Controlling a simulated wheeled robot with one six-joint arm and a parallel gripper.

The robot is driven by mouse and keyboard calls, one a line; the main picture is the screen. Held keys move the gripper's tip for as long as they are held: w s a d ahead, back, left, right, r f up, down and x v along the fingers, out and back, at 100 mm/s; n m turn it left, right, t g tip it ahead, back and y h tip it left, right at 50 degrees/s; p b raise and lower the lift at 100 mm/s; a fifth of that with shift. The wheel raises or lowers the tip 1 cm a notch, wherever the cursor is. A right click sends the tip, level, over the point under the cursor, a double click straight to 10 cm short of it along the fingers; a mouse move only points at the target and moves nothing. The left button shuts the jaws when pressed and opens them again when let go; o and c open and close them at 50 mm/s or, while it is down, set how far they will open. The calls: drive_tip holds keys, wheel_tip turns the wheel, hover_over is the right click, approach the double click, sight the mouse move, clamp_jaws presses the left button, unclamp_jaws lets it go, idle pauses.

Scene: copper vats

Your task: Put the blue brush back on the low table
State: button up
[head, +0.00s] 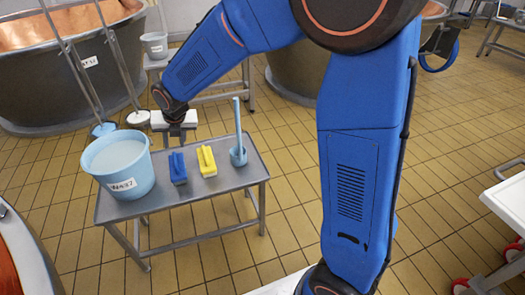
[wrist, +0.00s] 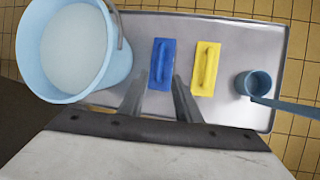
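The blue brush (head: 178,168) lies on the low grey metal table (head: 222,186), between a light blue bucket and a yellow brush. It also shows in the wrist view (wrist: 162,64), flat on the table top. My gripper (head: 177,138) is above the table's far edge, behind the blue brush in the head view. In the wrist view my gripper (wrist: 160,78) has its two fingers apart, one to each side of the blue brush's near end. Nothing is held between them. The fingers appear apart from the brush; their exact height above it is hard to tell.
The light blue bucket (head: 118,165), filled with pale liquid, stands on the table's left. The yellow brush (head: 207,161) lies right of the blue one. A blue long-handled scoop (head: 238,155) stands farther right. Copper vats (head: 65,60) stand behind; a white cart (head: 508,200) is at right.

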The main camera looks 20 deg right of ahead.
drive_tip(key=s+d+r+m+h, duration=0.1)
drive_tip(key=s+d+r+m, duration=0.4)
drive_tip(key=s+d+m, duration=0.4)
drive_tip(key=s+d+r+m, duration=0.5)
drive_tip(key=d+m, duration=0.3)
drive_tip(key=d, duration=0.3)
drive_tip(key=s+d+m, duration=0.5)
drive_tip(key=s+m, duration=0.4)
drive_tip(key=s, duration=0.1)
drive_tip(key=s+d+m+h, duration=0.1)
drive_tip(key=s+d+m, duration=0.4)
drive_tip(key=s+m, duration=0.4)
drive_tip(key=shift+s+d+f, duration=0.35)
drive_tip(key=shift+s, duration=0.3)
